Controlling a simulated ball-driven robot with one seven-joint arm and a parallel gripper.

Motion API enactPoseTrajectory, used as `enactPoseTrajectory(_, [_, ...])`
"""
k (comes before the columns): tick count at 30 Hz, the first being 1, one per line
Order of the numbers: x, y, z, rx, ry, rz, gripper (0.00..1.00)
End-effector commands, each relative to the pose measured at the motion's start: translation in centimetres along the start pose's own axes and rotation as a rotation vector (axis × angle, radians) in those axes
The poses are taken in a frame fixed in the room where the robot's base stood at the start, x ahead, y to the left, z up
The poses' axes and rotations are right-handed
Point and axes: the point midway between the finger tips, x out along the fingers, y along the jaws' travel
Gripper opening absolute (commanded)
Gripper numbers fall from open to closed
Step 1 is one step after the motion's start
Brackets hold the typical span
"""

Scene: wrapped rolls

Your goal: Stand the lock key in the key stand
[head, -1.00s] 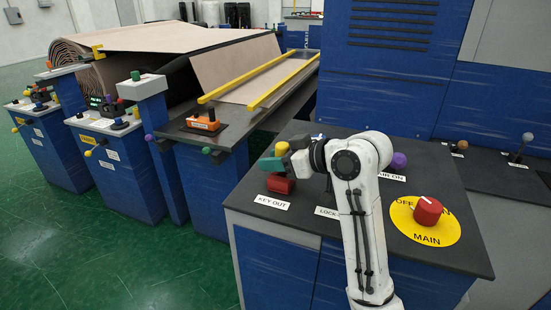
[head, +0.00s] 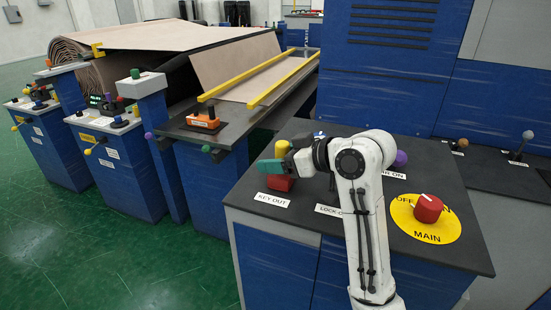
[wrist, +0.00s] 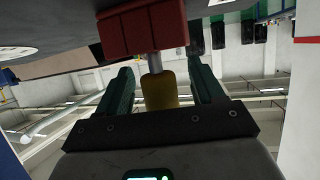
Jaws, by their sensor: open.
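The lock key shows in the wrist view as a yellow handle (wrist: 159,92) with a short silver shaft (wrist: 154,63). The shaft meets a red block (wrist: 142,30), which I take for the key stand; how deep it sits is hidden. In the head view this red block (head: 280,184) stands on the dark counter behind the "KEY OUT" label. My gripper (head: 275,158) is just above the block. In the wrist view my gripper (wrist: 157,74) is open, its teal fingers on either side of the yellow handle, with gaps at both sides.
The dark counter (head: 262,210) also carries a red MAIN knob (head: 428,208) on a yellow disc and a purple knob (head: 400,159). My arm partly covers the "LOCK" label (head: 328,210). An orange box (head: 203,121) sits on the neighbouring machine.

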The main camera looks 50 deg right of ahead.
Motion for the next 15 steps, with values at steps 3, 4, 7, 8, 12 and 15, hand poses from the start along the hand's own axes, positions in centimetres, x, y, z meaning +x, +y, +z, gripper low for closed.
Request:
enactPoseTrajectory(3, [-1.8, 0.1, 0.1, 0.000, 0.003, 0.004, 0.67])
enactPoseTrajectory(4, [-2.3, 0.1, 0.1, 0.000, 0.002, 0.004, 0.67])
enactPoseTrajectory(7, [-4.4, 0.1, 0.1, 0.000, 0.004, 0.005, 0.67])
enactPoseTrajectory(8, [-5.0, 0.1, 0.1, -0.001, 0.002, 0.004, 0.67])
enactPoseTrajectory(12, [-7.5, 0.1, 0.1, -0.001, 0.002, 0.004, 0.67])
enactPoseTrajectory(15, [-8.8, 0.1, 0.0, -0.001, 0.002, 0.002, 0.67])
